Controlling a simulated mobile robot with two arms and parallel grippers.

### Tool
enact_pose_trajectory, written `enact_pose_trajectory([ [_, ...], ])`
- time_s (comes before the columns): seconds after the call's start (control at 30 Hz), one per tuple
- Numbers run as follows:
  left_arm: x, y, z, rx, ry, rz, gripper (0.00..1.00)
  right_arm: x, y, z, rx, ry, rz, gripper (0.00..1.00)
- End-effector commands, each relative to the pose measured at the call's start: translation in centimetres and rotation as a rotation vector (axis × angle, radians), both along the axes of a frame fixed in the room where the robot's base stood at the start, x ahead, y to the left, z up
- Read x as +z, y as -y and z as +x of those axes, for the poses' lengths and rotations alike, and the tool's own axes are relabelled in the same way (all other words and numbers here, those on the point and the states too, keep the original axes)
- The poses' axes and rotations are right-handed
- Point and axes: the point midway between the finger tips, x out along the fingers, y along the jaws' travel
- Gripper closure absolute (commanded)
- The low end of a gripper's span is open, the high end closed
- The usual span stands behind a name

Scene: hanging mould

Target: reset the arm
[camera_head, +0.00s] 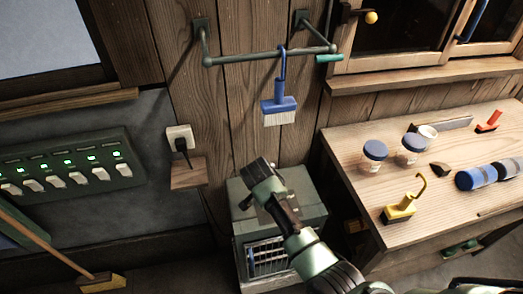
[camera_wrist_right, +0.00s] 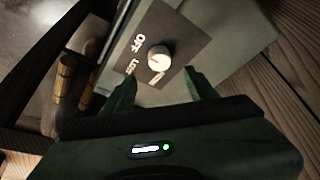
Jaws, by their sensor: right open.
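My right arm comes in from the lower right of the head view, with its dark green forearm and wrist (camera_head: 268,188) over a grey-green box (camera_head: 312,217). The right wrist view shows my right gripper (camera_wrist_right: 157,82) open, its two green fingers apart. A white round knob (camera_wrist_right: 158,57) on a dark panel with OFF and other lettering shows beyond and between the fingertips. I cannot tell whether a finger touches it. Nothing is held between the fingers. My left gripper is not in view.
A blue brush (camera_head: 279,103) hangs from a green wall rail (camera_head: 262,58) above the box. A switch panel (camera_head: 70,168) and broom are at left.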

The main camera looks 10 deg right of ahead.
Motion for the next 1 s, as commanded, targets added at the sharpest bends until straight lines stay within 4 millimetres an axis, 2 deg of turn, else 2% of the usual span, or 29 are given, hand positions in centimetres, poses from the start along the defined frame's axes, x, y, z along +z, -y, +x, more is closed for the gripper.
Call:
enact_pose_trajectory([
  [0.17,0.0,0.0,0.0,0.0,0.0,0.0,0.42,-0.1,0.1,-0.2,0.005,-0.003,0.001,0.42],
  [0.27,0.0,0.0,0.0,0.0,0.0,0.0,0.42,-0.8,0.6,-1.9,0.039,-0.019,0.011,0.42],
  [0.37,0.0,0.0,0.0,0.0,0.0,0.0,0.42,-1.7,1.5,-5.4,0.121,-0.047,0.029,0.42],
  [0.47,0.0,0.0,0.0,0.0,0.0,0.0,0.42,-2.1,2.9,-10.3,0.247,-0.076,0.045,0.42],
  [0.5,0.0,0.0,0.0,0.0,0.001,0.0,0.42,-1.9,3.4,-12.4,0.306,-0.083,0.049,0.42],
  [0.6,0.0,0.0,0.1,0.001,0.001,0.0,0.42,-0.9,4.4,-16.9,0.44,-0.095,0.05,0.42],
  [0.8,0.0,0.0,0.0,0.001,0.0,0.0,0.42,1.6,5.4,-22.6,0.633,-0.101,0.034,0.42],
  [1.0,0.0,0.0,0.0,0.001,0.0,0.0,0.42,4.0,5.8,-26.4,0.775,-0.099,0.017,0.42],
])
